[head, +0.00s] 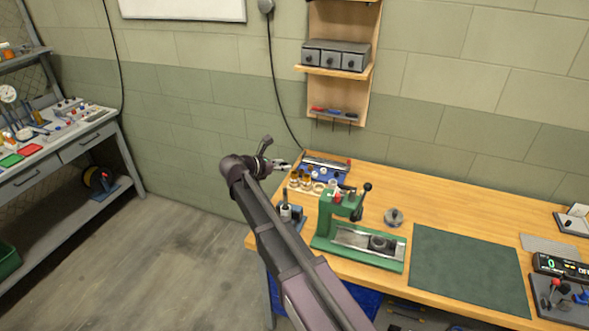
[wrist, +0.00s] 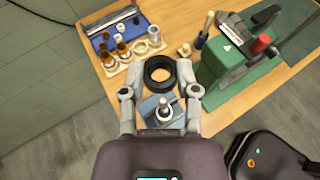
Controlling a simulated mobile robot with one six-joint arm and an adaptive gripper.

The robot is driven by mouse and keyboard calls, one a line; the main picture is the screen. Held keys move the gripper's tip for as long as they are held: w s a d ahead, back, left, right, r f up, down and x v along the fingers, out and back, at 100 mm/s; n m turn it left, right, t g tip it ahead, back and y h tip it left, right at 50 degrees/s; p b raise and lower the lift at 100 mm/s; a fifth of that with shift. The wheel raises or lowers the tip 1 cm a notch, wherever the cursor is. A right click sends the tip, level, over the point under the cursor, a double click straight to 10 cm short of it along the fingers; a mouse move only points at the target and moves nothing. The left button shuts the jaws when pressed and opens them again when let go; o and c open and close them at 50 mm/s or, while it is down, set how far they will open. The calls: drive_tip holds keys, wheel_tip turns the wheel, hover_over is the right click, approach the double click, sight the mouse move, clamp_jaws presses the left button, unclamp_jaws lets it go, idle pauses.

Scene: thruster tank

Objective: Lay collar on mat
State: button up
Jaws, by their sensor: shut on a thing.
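My gripper (wrist: 161,70) is shut on a black ring-shaped collar (wrist: 160,84), which sits between its two fingertips in the wrist view. In the head view my gripper (head: 283,166) is over the left end of the wooden bench, and the collar cannot be made out there. The dark green mat (head: 465,270) lies flat and bare on the bench, well to the right of my gripper.
A green press (head: 340,228) stands between my gripper and the mat. A small blue-based fixture with a post (wrist: 165,112) is just below the held collar. A grey round part (head: 394,217) lies near the mat.

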wheel_tip(320, 180, down, 3)
drive_tip(key=b, duration=0.2)
drive_tip(key=shift+r+b, duration=0.15)
drive_tip(key=shift+b, duration=0.15)
drive_tip(key=shift+a, duration=0.1)
